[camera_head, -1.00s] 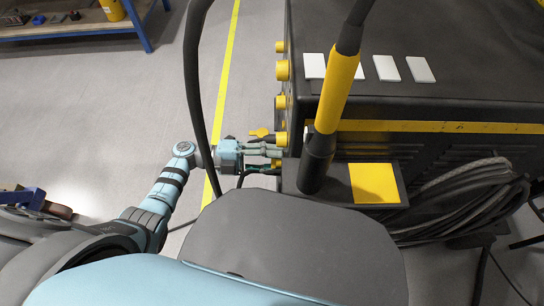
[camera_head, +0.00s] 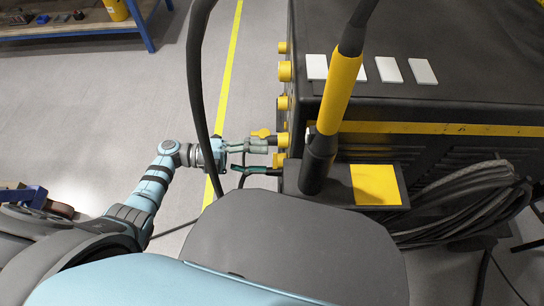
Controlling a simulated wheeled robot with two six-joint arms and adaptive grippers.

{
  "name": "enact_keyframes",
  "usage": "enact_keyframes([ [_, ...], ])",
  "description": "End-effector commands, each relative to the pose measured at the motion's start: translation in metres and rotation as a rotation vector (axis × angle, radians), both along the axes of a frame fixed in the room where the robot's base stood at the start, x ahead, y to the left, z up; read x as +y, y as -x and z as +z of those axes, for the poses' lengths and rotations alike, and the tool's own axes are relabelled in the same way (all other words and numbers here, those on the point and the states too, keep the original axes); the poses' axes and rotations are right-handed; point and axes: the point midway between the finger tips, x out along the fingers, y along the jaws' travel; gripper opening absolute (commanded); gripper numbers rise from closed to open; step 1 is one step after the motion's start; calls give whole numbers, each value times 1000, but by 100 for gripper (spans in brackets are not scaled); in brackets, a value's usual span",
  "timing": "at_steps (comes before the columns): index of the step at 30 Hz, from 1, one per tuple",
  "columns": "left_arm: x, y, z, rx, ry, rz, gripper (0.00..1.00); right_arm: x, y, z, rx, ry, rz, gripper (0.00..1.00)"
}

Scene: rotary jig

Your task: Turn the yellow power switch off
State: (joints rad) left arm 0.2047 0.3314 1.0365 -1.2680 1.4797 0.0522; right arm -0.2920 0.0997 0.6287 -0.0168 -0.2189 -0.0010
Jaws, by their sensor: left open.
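A black machine (camera_head: 460,100) with a yellow stripe stands at the right. On its left side are several yellow knobs, one a yellow knob (camera_head: 285,71) near the top. A yellow lever-shaped switch (camera_head: 261,133) sticks out to the left, lower on that side. My left gripper (camera_head: 268,158) is open, just below this switch in the picture and left of the machine's lowest knobs. A small gap seems to show between its fingers and the machine; contact cannot be told. My right gripper is not in view.
A black and yellow handle (camera_head: 337,93) and dark cable hang in front of the machine. A coiled cable (camera_head: 460,200) hangs on its near side. A blue-framed shelf (camera_head: 80,28) stands far left. Open grey floor with a yellow line (camera_head: 228,70) lies left of the machine.

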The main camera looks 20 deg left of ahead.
Motion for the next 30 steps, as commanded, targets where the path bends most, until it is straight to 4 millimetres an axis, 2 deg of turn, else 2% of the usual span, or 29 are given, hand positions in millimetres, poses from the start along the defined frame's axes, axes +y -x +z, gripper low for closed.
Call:
enact_keyframes([
  [4, 41, 10, 3, 1, -4, 2, 52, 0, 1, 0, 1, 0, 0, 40],
  [9, 70, 17, 5, 0, 1, 1, 52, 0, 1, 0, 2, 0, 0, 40],
  [13, 75, 19, 6, -2, 2, 0, 52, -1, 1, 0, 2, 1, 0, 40],
  [26, 75, 18, 5, 0, 1, 3, 52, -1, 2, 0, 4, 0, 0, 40],
  [28, 77, 9, 3, 1, -12, 47, 52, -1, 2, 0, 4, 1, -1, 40],
  [29, 81, 0, 2, 0, -15, 90, 52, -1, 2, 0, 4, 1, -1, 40],
  [30, 88, -17, 2, 1, -14, 176, 52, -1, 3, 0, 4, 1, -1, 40],
])
